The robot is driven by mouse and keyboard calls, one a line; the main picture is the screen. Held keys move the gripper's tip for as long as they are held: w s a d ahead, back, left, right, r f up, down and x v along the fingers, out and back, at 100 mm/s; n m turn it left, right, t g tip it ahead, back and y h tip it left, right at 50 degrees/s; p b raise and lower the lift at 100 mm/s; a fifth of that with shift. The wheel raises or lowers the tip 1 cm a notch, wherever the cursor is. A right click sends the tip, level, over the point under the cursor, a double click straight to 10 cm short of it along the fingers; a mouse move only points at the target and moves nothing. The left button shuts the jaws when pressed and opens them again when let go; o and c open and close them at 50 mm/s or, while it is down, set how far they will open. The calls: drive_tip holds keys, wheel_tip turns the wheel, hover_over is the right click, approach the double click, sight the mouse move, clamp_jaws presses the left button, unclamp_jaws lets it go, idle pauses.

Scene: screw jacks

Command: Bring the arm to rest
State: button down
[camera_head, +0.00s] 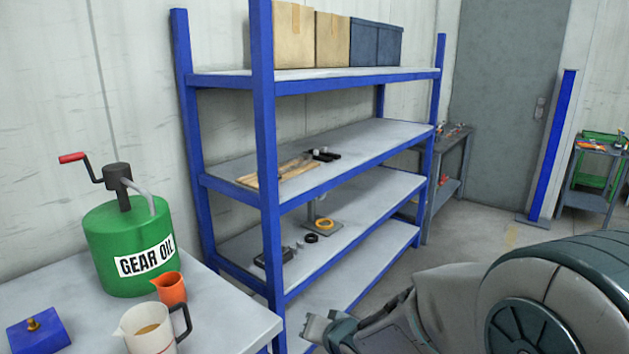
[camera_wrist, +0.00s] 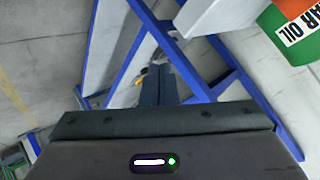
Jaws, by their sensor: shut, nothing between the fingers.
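My arm reaches in from the lower right of the head view. My gripper (camera_head: 318,328) is low, in front of the blue shelving and right of the white table's corner. In the wrist view its dark fingers (camera_wrist: 158,82) are together with nothing between them. It appears apart from the shelf and the table. Much of the gripper's underside is hidden in the head view.
The blue shelving (camera_head: 263,130) holds boxes, wooden pieces and small parts. The white table (camera_head: 235,317) bears a green gear oil drum (camera_head: 118,240), an orange jug (camera_head: 171,289), a measuring jug (camera_head: 148,330) and a blue block (camera_head: 38,332). Clear floor (camera_head: 470,235) lies beyond the arm.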

drive_tip(key=s+d+r+g+h+p, duration=0.25)
drive_tip(key=s+d+r+h, duration=0.35)
drive_tip(key=d, duration=0.6)
drive_tip(key=s+d+r+n+g+y+p, duration=0.1)
drive_tip(key=s+r+g, duration=0.3)
drive_tip(key=s, duration=0.8)
drive_tip(key=shift+s+d+r+n+p, duration=0.25)
drive_tip(key=shift+d+r+n+p, duration=0.4)
drive_tip(key=shift+r+p, duration=0.2)
